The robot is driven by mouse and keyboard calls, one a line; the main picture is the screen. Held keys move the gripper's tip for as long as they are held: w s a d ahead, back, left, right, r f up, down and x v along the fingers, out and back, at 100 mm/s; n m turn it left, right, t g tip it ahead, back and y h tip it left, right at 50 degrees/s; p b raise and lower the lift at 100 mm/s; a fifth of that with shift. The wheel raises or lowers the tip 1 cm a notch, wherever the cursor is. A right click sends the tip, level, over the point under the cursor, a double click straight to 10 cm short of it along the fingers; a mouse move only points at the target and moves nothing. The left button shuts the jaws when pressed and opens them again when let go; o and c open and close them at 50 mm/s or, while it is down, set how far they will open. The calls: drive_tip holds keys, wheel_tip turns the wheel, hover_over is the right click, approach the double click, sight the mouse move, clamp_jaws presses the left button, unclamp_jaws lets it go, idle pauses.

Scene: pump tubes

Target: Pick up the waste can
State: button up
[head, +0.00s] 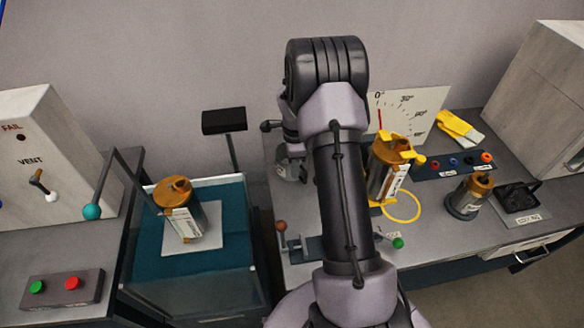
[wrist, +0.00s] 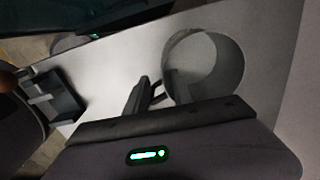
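A grey, hollow, open-topped round can (wrist: 222,62), which looks like the waste can, is in the wrist view, right of centre. In the head view a grey round thing (head: 288,170), partly hidden behind my arm, appears to be the same can. My gripper (wrist: 155,88) is at the can's left wall in the wrist view. One dark finger is outside the wall, and a dark shape, seemingly the other finger, is inside the rim. I cannot tell whether they touch or squeeze the wall.
A gold-topped canister (head: 180,222) stands in a glass-walled tank (head: 190,275) at left. Another canister (head: 385,175) stands in a yellow holder right of my arm, and a third (head: 468,198) is farther right. A dark fixture (wrist: 55,95) is left of my gripper.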

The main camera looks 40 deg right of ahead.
sight(294, 181)
drive_tip(key=f, duration=0.1)
drive_tip(key=f+b, duration=0.1)
drive_tip(key=f, duration=0.1)
drive_tip(key=f+b, duration=0.1)
drive_tip(key=f, duration=0.1)
drive_tip(key=shift+w+d+f, duration=0.15)
drive_tip(key=shift+w+d, duration=0.05)
drive_tip(key=shift+w, duration=0.05)
drive_tip(key=shift+r, duration=0.2)
drive_tip(key=shift+c, duration=0.7)
clamp_jaws()
